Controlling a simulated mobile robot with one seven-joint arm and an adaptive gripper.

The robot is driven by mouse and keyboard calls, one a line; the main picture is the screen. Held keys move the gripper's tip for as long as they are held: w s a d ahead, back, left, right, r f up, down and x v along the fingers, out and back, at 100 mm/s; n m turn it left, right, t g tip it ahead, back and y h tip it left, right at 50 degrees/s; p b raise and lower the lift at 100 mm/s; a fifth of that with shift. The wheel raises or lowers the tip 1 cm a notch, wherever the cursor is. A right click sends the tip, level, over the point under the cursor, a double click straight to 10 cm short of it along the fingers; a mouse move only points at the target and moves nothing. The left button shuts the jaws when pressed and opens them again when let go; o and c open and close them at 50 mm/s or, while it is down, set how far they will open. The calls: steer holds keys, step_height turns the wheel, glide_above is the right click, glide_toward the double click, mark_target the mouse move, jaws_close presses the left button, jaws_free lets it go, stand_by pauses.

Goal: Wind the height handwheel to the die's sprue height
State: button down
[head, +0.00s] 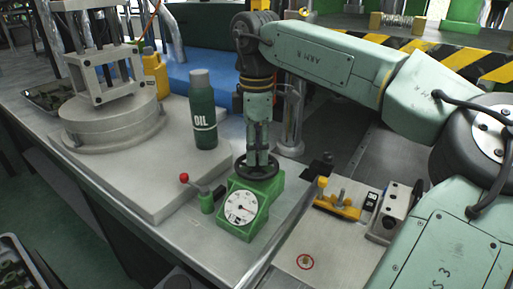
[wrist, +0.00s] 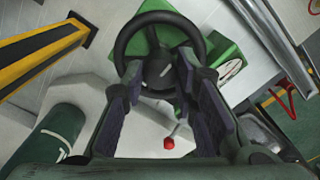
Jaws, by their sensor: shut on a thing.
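The height handwheel (head: 242,174) is a black ring lying on top of a green housing (head: 262,203). A white round dial (head: 241,207) with a dark needle faces the front of the housing; its reading is too small to tell. My gripper (head: 259,163) points straight down at the wheel and is shut on it. In the wrist view the wheel's rim (wrist: 160,17) shows beyond my gripper (wrist: 158,82), whose two dark-padded fingers stand either side of the hub with a gap between them. The near part of the rim is hidden. I cannot tell which object is the die.
A red-knobbed lever (head: 184,178) stands close left of the housing. A dark green OIL bottle (head: 203,120) stands behind. A yellow clamp (head: 337,207) and a grey metal block (head: 393,215) sit to the right. A round metal pot (head: 112,125) stands at left.

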steer(key=c, duration=1.3)
jaws_free()
step_height(320, 180, up, 8)
steer(key=shift+f, duration=0.2)
